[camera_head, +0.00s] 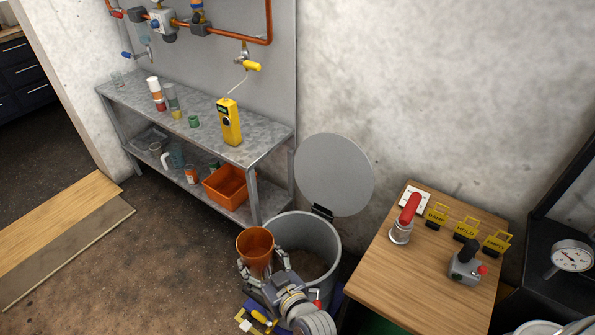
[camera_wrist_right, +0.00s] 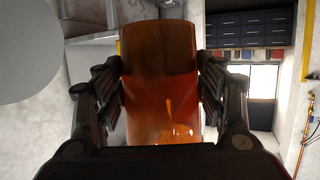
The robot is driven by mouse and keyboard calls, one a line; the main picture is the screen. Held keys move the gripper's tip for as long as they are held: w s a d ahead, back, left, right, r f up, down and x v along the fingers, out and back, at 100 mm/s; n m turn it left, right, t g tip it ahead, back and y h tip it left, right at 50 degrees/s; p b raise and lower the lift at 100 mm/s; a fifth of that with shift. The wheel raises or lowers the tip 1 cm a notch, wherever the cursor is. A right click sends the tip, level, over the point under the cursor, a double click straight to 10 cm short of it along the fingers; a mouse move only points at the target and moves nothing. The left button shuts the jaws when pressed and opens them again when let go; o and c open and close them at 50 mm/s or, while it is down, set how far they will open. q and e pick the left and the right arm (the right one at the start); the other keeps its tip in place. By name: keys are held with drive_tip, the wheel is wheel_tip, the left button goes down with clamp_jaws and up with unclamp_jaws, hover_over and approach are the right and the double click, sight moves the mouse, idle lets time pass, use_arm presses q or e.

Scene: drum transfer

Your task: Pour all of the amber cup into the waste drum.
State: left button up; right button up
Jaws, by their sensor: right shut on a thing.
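The amber cup (camera_head: 255,247) is held by my right gripper (camera_head: 262,270), whose fingers close on both sides of it. The cup looks roughly upright in the head view, with its open mouth up; I cannot make out what is inside. In the right wrist view the cup (camera_wrist_right: 160,80) fills the middle between the two fingers. The waste drum (camera_head: 326,238) is a grey round bin just to the right of the cup, partly behind my right arm. Its round grey lid (camera_head: 334,174) stands open at the back. My left gripper is not in view.
A metal bench (camera_head: 210,128) with a yellow device (camera_head: 229,122) and small containers stands against the wall at the left. An orange bin (camera_head: 228,187) sits on its lower shelf.

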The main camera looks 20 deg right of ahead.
sight(253, 242)
drive_tip(key=shift+y, duration=0.3)
drive_tip(key=w+p, duration=0.1)
drive_tip(key=w, duration=0.1)
drive_tip(key=w+a+p, duration=0.1)
drive_tip(key=w+p, duration=0.1)
drive_tip(key=w, duration=0.1)
drive_tip(key=w+p, duration=0.1)
drive_tip(key=w, duration=0.1)
drive_tip(key=shift+w+a+r+p, duration=0.15)
drive_tip(key=shift+a+r+p, duration=0.1)
drive_tip(key=shift+r+p, duration=0.15)
use_arm(q)
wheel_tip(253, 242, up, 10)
drive_tip(key=p, duration=0.4)
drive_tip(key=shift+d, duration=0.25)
use_arm(e)
drive_tip(key=w+d+r, duration=0.1)
drive_tip(key=w+d, duration=0.2)
drive_tip(key=w, duration=0.4)
drive_tip(key=shift+w+d+r+h, duration=0.15)
drive_tip(key=shift+w+d+h, duration=0.15)
drive_tip(key=shift+h, duration=0.1)
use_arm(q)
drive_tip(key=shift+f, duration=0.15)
use_arm(e)
drive_tip(key=shift+s, duration=0.1)
